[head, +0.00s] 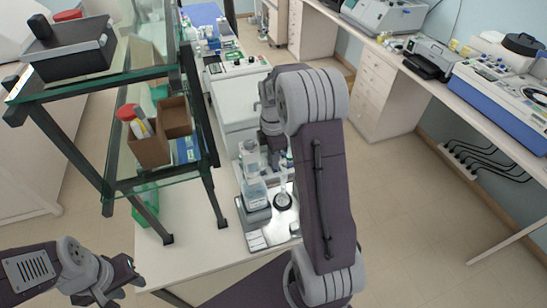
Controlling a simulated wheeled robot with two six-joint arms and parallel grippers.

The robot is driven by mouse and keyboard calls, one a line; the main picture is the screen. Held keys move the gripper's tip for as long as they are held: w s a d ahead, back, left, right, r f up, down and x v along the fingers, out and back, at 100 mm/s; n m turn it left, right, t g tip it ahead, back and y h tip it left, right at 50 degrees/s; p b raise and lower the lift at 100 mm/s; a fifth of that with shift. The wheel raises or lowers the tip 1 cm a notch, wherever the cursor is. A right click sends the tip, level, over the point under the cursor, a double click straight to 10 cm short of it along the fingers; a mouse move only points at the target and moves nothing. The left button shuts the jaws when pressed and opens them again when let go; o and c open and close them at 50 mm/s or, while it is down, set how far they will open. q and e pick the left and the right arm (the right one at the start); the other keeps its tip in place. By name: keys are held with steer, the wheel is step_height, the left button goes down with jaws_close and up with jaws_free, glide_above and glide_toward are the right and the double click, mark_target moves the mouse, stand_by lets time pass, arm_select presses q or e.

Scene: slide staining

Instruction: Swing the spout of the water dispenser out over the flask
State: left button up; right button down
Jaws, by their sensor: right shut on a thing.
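The water dispenser (254,189) is a clear bottle on a grey base, standing on a bright metal tray (257,240) on the bench. The flask (283,186) is slim and clear, with a dark ring around its foot, just right of the dispenser. My right arm comes up the middle and bends down behind itself; its gripper (284,158) is by the dispenser's top, shut on what seems to be the spout. The fingertips and spout are mostly hidden, so I cannot tell the spout's direction. My left gripper (122,283) is open and empty at lower left, away from the tray.
A glass shelf rack (110,180) with dark legs stands left of the tray, holding a black bin (70,55) and cardboard boxes (150,150). A white instrument (240,105) stands behind. Bench space in front of the rack is clear.

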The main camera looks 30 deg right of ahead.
steer(key=c, duration=1.4)
jaws_free()
steer(key=shift+o, duration=0.2)
step_height(320, 180, up, 9)
steer(key=b, duration=0.1)
steer(key=shift+b, duration=0.35)
